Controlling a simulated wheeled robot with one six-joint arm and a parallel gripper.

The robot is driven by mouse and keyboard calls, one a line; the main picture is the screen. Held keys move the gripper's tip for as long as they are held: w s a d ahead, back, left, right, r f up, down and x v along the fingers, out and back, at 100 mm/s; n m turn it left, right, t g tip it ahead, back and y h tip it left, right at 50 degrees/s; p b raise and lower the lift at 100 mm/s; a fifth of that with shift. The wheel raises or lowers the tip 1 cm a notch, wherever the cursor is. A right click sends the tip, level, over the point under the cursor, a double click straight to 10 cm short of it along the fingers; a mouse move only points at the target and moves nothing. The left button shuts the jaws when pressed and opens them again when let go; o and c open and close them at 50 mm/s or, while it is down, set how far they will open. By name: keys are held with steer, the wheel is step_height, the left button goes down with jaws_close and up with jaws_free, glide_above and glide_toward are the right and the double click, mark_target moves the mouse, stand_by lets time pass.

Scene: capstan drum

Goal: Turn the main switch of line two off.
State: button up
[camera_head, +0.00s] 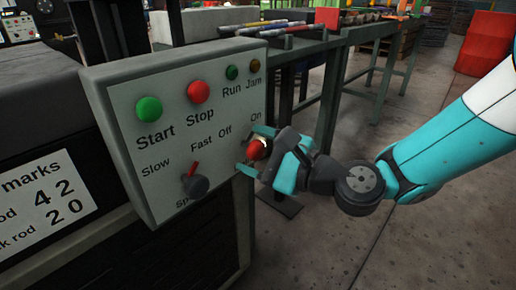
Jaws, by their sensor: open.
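A grey control box (130,88) faces me at the left centre. At its right edge, below the words "Off" and "On", is a red switch knob (257,148). My gripper (253,150) reaches in from the right, open, with one teal finger above the knob and one below it. The fingers partly hide the knob, so I cannot tell which way it points or whether they touch it. No line number shows on the box.
The box also carries a green Start button (149,108), a red Stop button (199,92), Run and Jam lamps, and a Slow-Fast speed knob (195,185). A green-framed bench (350,38) stands behind. Bare floor lies at lower right.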

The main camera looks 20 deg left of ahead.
steer(key=c, duration=0.9)
steer(key=shift+d, duration=0.15)
